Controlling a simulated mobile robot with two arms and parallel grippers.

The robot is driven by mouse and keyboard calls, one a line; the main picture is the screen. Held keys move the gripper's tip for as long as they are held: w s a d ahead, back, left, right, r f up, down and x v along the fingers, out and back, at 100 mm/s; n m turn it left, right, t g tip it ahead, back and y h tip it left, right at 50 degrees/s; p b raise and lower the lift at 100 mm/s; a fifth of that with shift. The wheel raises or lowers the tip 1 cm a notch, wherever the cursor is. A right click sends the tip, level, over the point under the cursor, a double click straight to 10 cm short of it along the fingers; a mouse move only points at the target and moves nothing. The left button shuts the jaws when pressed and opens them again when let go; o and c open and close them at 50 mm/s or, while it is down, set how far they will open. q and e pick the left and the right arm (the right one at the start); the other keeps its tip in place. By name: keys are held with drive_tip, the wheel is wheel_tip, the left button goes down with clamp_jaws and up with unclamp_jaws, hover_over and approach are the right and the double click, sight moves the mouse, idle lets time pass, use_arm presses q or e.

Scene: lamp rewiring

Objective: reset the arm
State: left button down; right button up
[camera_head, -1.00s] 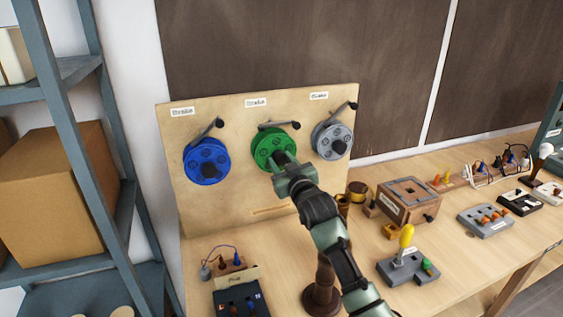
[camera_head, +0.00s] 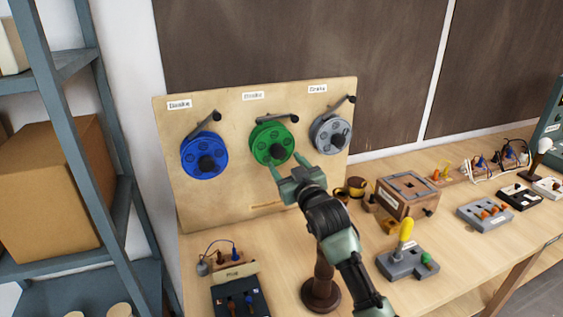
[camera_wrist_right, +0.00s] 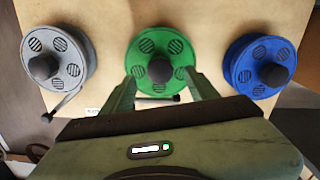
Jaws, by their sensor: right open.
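My right gripper (camera_head: 287,167) is open in front of the wooden board, just below and in front of the green wheel (camera_head: 264,135). In the right wrist view the two fingers of my right gripper (camera_wrist_right: 160,90) stand apart on either side of the lower part of the green wheel (camera_wrist_right: 147,42), with its dark centre knob (camera_wrist_right: 160,68) between them. I see nothing held. A blue wheel (camera_head: 196,150) hangs to the left and a grey wheel (camera_head: 323,128) to the right. Each wheel has a dark crank lever above it. My left gripper is not in view.
The upright board (camera_head: 230,205) stands on a wooden bench. A wooden box (camera_head: 408,197), a grey base with a yellow handle (camera_head: 405,231) and several switch blocks lie to the right. A dark plug block (camera_head: 240,298) is at front left. A shelf (camera_head: 75,75) stands at the left.

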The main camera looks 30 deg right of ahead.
drive_tip(key=v, duration=0.2)
drive_tip(key=shift+s, duration=0.3)
drive_tip(key=shift+f, duration=0.1)
idle(0.3)
